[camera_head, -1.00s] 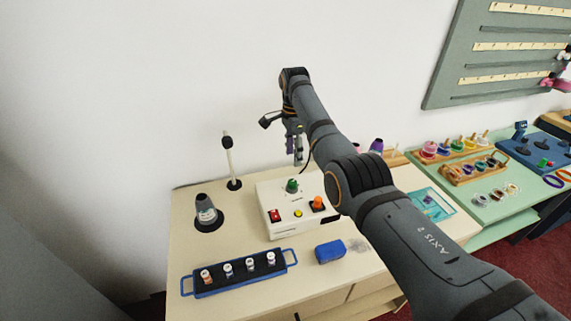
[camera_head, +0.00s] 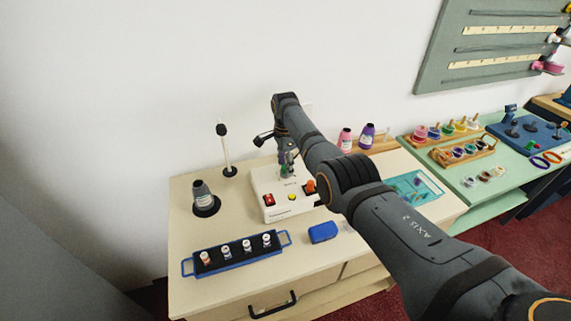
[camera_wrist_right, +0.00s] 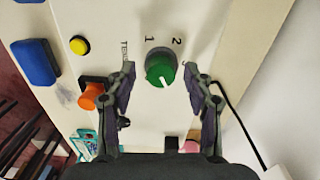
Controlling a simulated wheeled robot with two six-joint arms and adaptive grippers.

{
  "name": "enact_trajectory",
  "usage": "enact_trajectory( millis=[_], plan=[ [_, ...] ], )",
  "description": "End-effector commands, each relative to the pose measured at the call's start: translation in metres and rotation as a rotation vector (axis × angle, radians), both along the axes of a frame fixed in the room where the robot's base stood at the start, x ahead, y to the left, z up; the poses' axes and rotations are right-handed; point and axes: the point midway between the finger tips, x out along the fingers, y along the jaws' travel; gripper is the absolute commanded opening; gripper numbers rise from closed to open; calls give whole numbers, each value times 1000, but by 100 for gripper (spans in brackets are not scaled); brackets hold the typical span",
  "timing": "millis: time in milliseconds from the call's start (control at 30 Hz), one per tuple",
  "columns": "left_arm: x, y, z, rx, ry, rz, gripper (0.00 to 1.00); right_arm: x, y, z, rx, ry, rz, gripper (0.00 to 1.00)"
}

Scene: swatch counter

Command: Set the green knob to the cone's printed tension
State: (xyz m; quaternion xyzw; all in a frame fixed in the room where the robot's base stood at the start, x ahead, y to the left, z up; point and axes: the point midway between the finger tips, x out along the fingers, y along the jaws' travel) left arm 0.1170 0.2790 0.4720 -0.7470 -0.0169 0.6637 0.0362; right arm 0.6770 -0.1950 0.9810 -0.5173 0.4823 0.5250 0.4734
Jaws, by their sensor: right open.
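The green knob (camera_wrist_right: 159,68) sits on the white control box (camera_head: 269,185). Its white mark points toward the bottom of the right wrist view, slightly right. Printed numbers 1 and 2 show above it; a right-hand marking is partly covered by a finger. My right gripper (camera_wrist_right: 160,73) is open, its fingers on either side of the knob with gaps showing. In the head view the right gripper (camera_head: 288,160) is over the box and largely hides the knob. The dark cone (camera_head: 200,190) stands at the left of the counter; its label is too small to read. My left gripper is not in view.
A blue block (camera_head: 323,232), a blue rack (camera_head: 216,269) of small spools and a thin post (camera_head: 225,150) stand nearby.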

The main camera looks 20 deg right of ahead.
Motion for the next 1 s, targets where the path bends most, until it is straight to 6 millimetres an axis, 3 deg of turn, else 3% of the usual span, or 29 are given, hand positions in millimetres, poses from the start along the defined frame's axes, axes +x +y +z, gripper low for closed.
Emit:
enact_trajectory(
  millis=[133,500,1000],
  plan=[
    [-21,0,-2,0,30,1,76,0,0,0,0,0,0,51],
    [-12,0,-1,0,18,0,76,0,0,1,0,0,0,1],
    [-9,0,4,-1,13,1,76,0,0,2,0,1,136,0]
  ],
)
